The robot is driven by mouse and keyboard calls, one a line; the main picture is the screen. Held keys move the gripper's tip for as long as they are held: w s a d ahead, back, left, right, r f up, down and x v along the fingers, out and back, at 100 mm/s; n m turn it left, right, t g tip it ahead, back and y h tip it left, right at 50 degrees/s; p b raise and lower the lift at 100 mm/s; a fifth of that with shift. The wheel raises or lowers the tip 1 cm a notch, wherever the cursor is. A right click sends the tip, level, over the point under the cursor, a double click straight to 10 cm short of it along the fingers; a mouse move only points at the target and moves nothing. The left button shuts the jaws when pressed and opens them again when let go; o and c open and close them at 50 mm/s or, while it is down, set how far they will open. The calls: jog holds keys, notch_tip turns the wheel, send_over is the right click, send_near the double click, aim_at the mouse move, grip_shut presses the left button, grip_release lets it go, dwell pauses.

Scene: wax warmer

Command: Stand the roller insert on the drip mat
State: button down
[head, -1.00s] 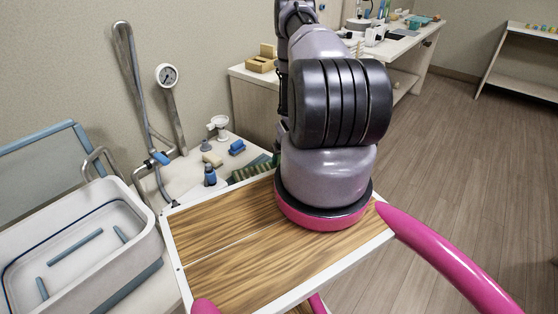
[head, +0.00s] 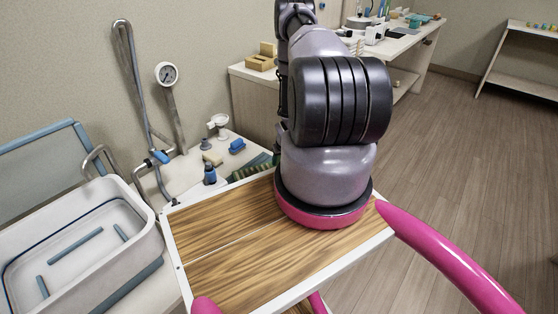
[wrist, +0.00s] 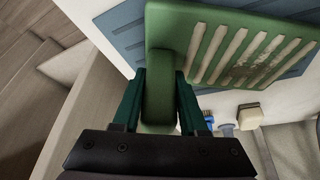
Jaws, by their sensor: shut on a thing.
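A green slotted piece, which looks like the roller insert (wrist: 203,45), shows in the wrist view. Its solid end is between the dark green fingers of my gripper (wrist: 160,85), which is shut on it. A blue-grey mat, which looks like the drip mat (wrist: 122,25), lies behind the insert on a white surface. The insert covers part of it; I cannot tell whether they touch.
A white basin (head: 75,240) stands at the left. Small bottles and blocks (head: 210,173), a dark green ribbed thing (head: 245,171) and a dial gauge (head: 166,74) are on or above the side counter. The wrist view shows a cream block (wrist: 250,115) and a blue brush-like thing (wrist: 208,117).

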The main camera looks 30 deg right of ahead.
jog(key=shift+c, duration=1.8)
grip_release()
jog(key=shift+r, duration=0.1)
jog(key=v, duration=0.7)
jog(key=shift+r, duration=0.4)
jog(key=shift+s, duration=0.15)
jog(key=v, duration=1)
jog(key=shift+r, duration=0.4)
jog(key=shift+s, duration=0.1)
